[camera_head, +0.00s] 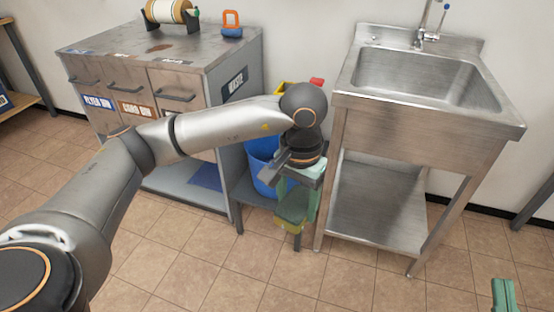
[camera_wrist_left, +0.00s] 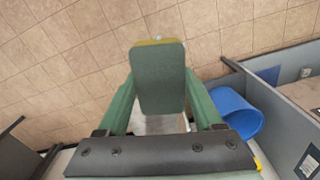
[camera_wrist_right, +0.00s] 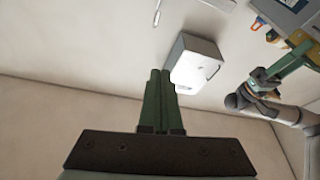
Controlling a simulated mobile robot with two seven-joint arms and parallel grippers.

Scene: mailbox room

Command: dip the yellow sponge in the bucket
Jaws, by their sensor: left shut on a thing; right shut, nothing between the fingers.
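My left gripper (camera_head: 302,190) is shut on the sponge (camera_head: 293,207), which shows a green face and a yellow layer. In the left wrist view the sponge (camera_wrist_left: 158,78) sits between the green fingers (camera_wrist_left: 160,95), its green face toward the camera and a yellow edge at its far end. The blue bucket (camera_head: 262,160) stands between the cabinet and the sink, partly hidden behind my left arm and gripper. The bucket (camera_wrist_left: 236,112) is to the right of the sponge in the left wrist view, apart from it. My right gripper (camera_head: 502,292) is shut and empty at the lower right.
A metal drawer cabinet (camera_head: 232,80) stands left of the bucket, and a steel sink stand (camera_head: 340,110) stands to the right. An orange-and-blue object (camera_head: 231,24) and a tape roll (camera_head: 168,11) are on the cabinet top. The tiled floor (camera_head: 190,265) in front is clear.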

